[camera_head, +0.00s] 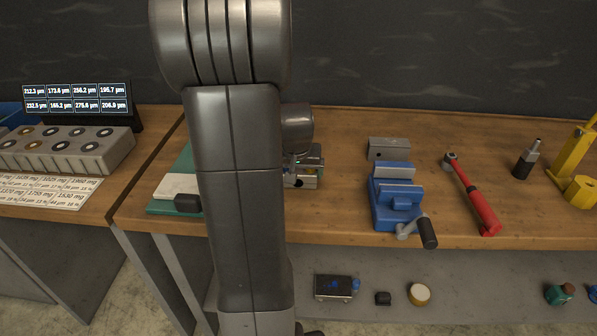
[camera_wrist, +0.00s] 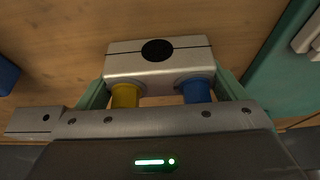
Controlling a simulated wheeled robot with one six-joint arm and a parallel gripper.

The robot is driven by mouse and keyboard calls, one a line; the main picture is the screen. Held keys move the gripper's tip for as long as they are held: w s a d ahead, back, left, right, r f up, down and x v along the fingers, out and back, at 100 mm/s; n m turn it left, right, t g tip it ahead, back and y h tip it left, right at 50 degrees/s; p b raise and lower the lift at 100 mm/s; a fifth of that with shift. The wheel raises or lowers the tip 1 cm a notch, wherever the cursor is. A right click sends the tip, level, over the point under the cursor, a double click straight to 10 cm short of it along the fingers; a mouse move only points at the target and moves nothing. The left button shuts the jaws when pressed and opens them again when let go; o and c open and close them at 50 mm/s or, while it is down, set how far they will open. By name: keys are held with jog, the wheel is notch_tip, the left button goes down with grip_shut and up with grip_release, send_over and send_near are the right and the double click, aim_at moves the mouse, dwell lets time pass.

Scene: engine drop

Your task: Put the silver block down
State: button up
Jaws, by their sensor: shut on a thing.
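The silver block (camera_wrist: 130,66) has a dark round hole in its face, with a yellow cylinder (camera_wrist: 125,96) and a blue cylinder (camera_wrist: 197,90) at its near side. My gripper (camera_wrist: 163,88) is shut on it, with one greenish finger at either side. In the head view the silver block (camera_head: 308,172) shows just right of my arm, over the wooden bench and partly hidden by the arm. I cannot tell whether its underside touches the bench.
A blue vise (camera_head: 396,200) stands to the right, with a grey block (camera_head: 388,146) behind it. A red-handled wrench (camera_head: 474,200) lies further right. A green mat (camera_head: 165,207) with a pale slab (camera_head: 178,186) lies left of the block. Bare wood shows around the block.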

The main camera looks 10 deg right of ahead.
jog(key=shift+f, duration=0.1)
jog(key=o, duration=1.2)
jog(key=shift+o, duration=0.2)
jog(key=shift+s+r, duration=0.1)
jog(key=shift+r, duration=0.45)
jog(key=v, duration=1.1)
jog(key=shift+s, duration=0.25)
jog(key=shift+a+f, duration=0.1)
